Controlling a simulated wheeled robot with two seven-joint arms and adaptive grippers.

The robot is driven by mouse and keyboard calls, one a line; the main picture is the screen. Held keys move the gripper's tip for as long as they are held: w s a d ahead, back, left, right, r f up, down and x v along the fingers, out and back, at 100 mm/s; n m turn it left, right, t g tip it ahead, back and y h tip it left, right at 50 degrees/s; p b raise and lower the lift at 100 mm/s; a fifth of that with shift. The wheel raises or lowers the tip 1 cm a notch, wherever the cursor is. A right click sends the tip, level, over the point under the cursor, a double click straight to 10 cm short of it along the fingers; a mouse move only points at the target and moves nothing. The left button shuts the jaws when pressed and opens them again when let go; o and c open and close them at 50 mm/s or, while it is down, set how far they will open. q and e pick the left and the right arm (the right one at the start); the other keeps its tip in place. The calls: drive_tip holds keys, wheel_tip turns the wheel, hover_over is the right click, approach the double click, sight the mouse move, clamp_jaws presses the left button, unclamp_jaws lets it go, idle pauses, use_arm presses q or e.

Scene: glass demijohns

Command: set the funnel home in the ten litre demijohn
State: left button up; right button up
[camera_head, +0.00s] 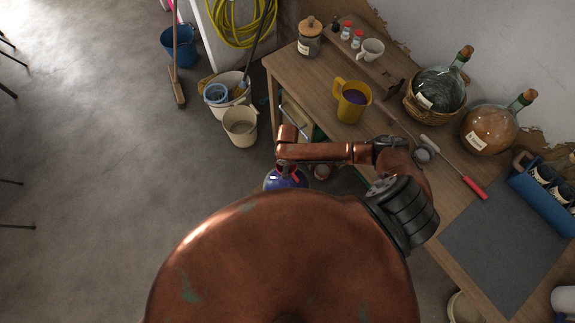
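Two corked glass demijohns stand at the back right of the wooden bench. A greenish one (438,91) sits in a wicker basket (417,114); an amber-brown one (489,129) stands to its right. Both carry pale labels too small to read, so I cannot tell which is the ten litre one. I cannot make out a funnel for certain. A blue rounded thing (287,180) with red on it is partly hidden behind my copper arm, and I cannot tell what it is. Neither gripper can be made out; my copper body and arm cover the lower middle.
A yellow jug (352,103) with dark contents, a lidded jar (309,41) and a white mug (371,49) stand on the bench. A red-handled rod (453,168) lies near a grey mat (505,240) and blue crate (540,196). Buckets (240,126) and a broom (177,70) stand left.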

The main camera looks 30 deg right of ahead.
idle(0.3)
drive_tip(key=o, duration=1.9)
drive_tip(key=shift+r, duration=0.1)
wheel_tip(320, 180, up, 6)
drive_tip(key=p, duration=0.6)
wheel_tip(320, 180, up, 12)
drive_tip(key=shift+f, duration=0.1)
